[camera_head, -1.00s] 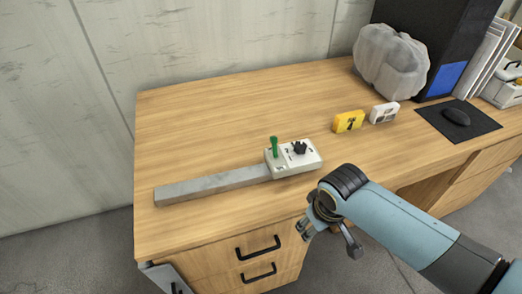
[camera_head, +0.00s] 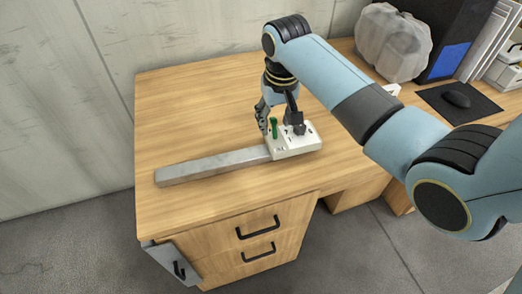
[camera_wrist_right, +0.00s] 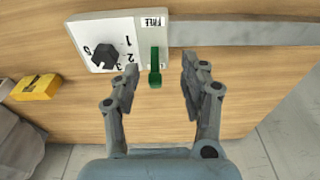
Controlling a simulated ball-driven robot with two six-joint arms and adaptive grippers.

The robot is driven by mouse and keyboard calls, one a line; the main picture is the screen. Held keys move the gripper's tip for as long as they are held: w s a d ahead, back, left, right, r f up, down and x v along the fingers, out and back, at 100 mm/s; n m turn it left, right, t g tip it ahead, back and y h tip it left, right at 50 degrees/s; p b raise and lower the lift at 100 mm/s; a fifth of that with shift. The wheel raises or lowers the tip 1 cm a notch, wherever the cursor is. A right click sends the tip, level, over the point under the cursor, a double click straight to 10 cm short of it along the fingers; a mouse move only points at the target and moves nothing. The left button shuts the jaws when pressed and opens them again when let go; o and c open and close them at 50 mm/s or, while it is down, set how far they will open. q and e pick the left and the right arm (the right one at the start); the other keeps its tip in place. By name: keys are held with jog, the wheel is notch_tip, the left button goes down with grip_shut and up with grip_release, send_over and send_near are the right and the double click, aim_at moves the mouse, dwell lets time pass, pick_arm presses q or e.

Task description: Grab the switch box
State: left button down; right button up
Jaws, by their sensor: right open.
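The switch box (camera_head: 293,144) is a small white box with a green lever (camera_head: 274,127) and a black knob (camera_head: 299,129). It sits on the desk at the end of a long grey bar (camera_head: 212,165). My right gripper (camera_head: 277,124) is above the box, pointing down, with its jaws open. In the right wrist view the box (camera_wrist_right: 122,26) is at the top, and the green lever (camera_wrist_right: 155,68) shows between the lines of the two open fingers (camera_wrist_right: 159,80), closer to the left finger. I cannot tell whether a finger touches it. My left gripper is not in view.
The wooden desk (camera_head: 190,110) is clear to the left and behind the box. A clear plastic bag (camera_head: 393,42), a mouse (camera_head: 456,98) on a black mat and a dark computer case stand at the right. A yellow block (camera_wrist_right: 37,87) shows in the wrist view.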

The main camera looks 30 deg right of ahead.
aim_at(275, 134)
jog(key=f, duration=0.3)
jog(key=d+f, duration=0.1)
jog(key=f, duration=0.1)
jog(key=shift+w+f, duration=0.2)
jog(key=shift+w, duration=0.15)
grip_shut()
jog(key=shift+r, duration=0.1)
